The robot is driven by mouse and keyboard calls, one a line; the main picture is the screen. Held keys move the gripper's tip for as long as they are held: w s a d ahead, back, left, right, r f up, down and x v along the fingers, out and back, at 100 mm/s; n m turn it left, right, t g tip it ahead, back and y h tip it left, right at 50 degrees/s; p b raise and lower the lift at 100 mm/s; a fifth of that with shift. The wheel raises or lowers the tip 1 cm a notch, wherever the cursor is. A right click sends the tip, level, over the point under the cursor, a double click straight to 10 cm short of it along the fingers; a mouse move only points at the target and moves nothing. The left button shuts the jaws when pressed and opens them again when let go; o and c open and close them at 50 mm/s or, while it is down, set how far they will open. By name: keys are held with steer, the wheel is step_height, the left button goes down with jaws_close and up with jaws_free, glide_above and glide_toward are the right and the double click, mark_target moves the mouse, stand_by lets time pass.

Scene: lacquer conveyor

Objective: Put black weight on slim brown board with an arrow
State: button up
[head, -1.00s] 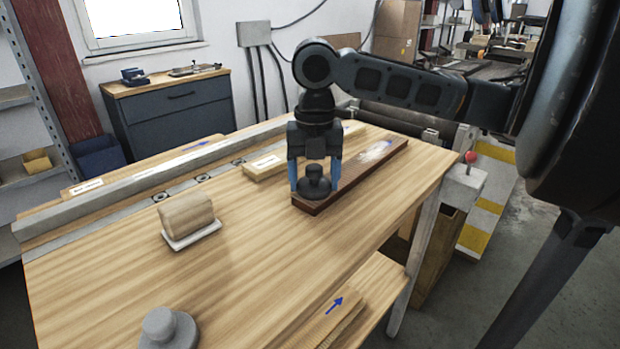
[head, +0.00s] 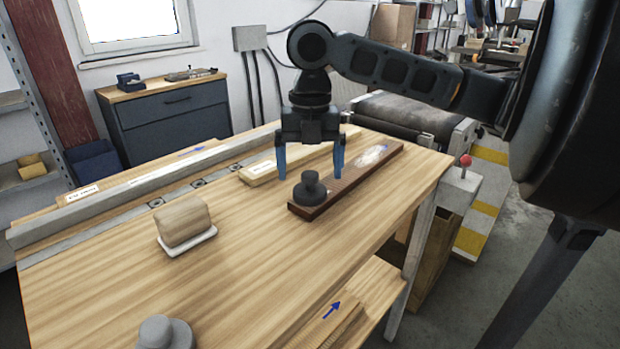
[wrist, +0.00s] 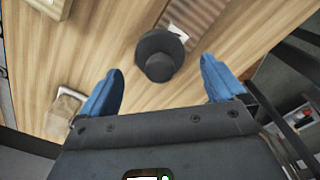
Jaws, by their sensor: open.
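The black weight (head: 310,190) stands upright on the near left end of the slim brown board (head: 345,187) in the head view. The board lies flat on the table, with a pale smudged mark on its far part; I cannot make out a clear arrow there. My gripper (head: 310,178) is open, its blue fingers apart and just above and behind the weight, not touching it. In the wrist view the weight (wrist: 158,54) sits ahead of the open fingers, at the end of the ribbed-looking brown board (wrist: 196,20).
A wooden block on a white dish (head: 186,240) and a grey weight (head: 165,333) stand on the table (head: 240,270). A pale labelled board (head: 262,172) lies behind my gripper. A metal rail (head: 140,185) runs along the back. A board with a blue arrow (head: 330,312) lies on a lower shelf.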

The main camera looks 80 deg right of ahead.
mark_target(310, 173)
step_height(310, 173, up, 8)
steer(key=shift+r, duration=0.2)
